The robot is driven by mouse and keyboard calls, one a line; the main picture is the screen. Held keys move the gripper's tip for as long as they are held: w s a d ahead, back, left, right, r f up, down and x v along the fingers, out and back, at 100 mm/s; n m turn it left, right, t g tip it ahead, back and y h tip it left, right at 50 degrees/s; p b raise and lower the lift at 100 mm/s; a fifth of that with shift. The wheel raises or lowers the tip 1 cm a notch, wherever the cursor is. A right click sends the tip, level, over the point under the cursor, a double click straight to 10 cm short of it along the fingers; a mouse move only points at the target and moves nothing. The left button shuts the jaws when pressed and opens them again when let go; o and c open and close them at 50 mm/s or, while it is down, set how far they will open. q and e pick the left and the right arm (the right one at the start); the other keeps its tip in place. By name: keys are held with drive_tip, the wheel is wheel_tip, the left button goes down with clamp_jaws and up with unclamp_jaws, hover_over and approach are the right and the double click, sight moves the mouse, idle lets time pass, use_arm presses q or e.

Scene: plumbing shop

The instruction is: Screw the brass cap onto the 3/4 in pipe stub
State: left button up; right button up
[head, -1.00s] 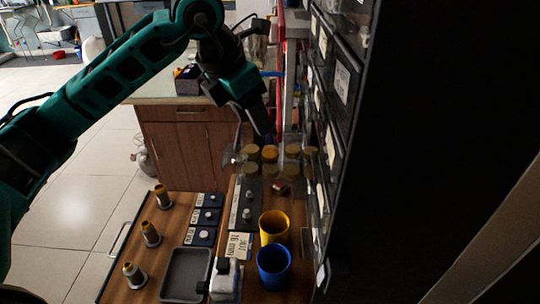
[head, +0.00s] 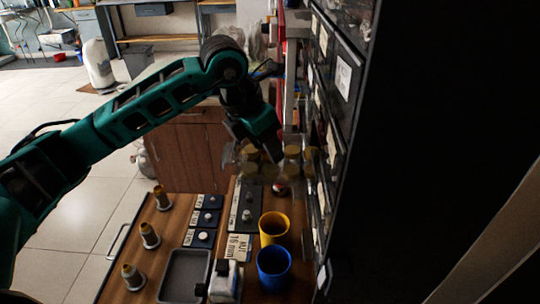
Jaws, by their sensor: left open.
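Three stubby grey posts with yellow-brown tops (head: 150,235) stand along the left of the wooden bench. Small dark blocks with pale labels and light knobs (head: 205,219) sit beside them. A dark plate with small upright posts (head: 246,207) lies to their right. I cannot tell which post is the 3/4 in stub, nor pick out the brass cap for sure. My left gripper (head: 268,152) is open and points down among the clear jars at the back of the bench, beyond the plate. Its fingertips are hard to make out. My right gripper is not in view.
Several clear jars with gold lids (head: 292,152) stand at the back. A yellow cup (head: 273,228), a blue cup (head: 273,266), a white item with black parts (head: 224,281) and a grey tray (head: 185,275) fill the front. A tall drawer cabinet (head: 335,150) walls the right.

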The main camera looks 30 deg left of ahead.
use_arm(q)
drive_tip(key=shift+w+d+f, duration=0.1)
drive_tip(key=shift+w+f, duration=0.05)
drive_tip(key=shift+f, duration=0.25)
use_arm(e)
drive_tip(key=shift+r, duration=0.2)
use_arm(q)
drive_tip(key=shift+c, duration=0.2)
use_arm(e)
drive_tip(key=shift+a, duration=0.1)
use_arm(q)
drive_tip(key=c, duration=0.8)
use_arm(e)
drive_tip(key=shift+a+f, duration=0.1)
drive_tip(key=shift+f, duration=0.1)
use_arm(q)
drive_tip(key=shift+o, duration=0.2)
drive_tip(key=shift+r, duration=0.55)
wheel_tip(320, 180, up, 19)
drive_tip(key=p, duration=0.3)
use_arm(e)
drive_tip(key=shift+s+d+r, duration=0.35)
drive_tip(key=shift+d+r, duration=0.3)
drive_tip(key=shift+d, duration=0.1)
